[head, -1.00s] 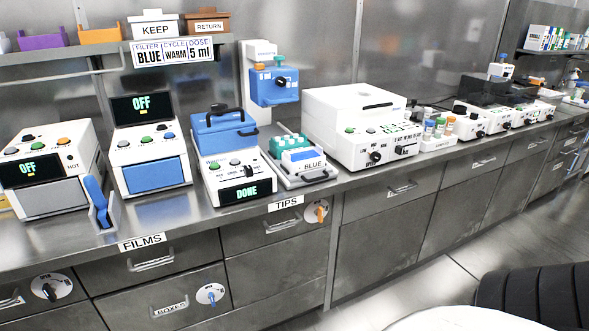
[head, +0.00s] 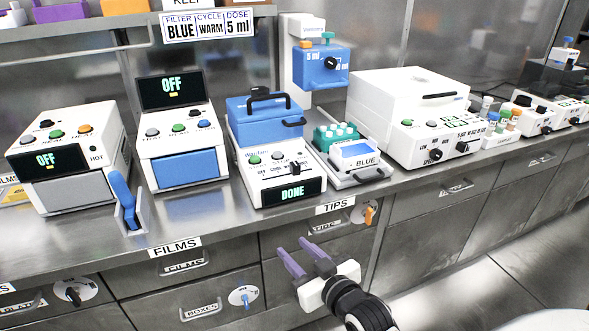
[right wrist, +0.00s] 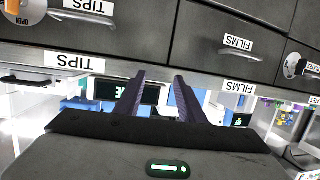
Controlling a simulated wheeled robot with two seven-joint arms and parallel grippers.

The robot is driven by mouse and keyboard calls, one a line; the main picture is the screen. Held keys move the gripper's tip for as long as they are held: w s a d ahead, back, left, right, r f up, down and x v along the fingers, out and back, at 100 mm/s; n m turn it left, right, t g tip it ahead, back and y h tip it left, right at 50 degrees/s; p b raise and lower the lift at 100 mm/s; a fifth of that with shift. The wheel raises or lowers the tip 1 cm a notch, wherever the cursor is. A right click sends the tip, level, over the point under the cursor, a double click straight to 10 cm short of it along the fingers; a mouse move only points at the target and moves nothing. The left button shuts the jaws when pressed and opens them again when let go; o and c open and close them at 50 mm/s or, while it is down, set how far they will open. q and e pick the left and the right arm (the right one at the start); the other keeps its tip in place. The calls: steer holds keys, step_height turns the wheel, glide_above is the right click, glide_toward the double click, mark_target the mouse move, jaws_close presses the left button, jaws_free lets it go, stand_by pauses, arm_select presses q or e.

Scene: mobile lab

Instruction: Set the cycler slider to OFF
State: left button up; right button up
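The cycler (head: 256,196) is a white box on the counter with a blue handled lid (head: 262,122) and a green "DONE" display. Its black slider knob (head: 295,167) stands toward the right of the sloped panel, right of a green button. The small print by the slider is hard to read. My right gripper (head: 291,246) has purple fingers, spread and empty. It is in front of the drawers, below and in front of the cycler, apart from it. The fingers also show in the right wrist view (right wrist: 158,80), pointing toward the counter devices. My left gripper is not visible.
A blue-handled tool (head: 124,195) is further left. A narrow bare strip of counter (head: 215,228) runs in front. A sign (head: 209,25) reads BLUE, WARM, 5 ml.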

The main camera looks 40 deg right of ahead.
mark_target(297, 169)
steer(key=w+d+r+m+t+h, duration=0.25)
steer(key=w+d+r, duration=0.25)
steer(key=d+r, duration=0.45)
steer(key=shift+h, duration=0.25)
steer(key=w, duration=0.2)
steer(key=w+r, duration=0.1)
steer(key=w, duration=0.4)
steer(key=shift+w+r, duration=0.15)
steer(key=shift+w, duration=0.2)
steer(key=shift+w+d+b, duration=0.2)
steer(key=shift+w+b, duration=0.1)
steer(key=shift+w, duration=0.3)
jaws_close()
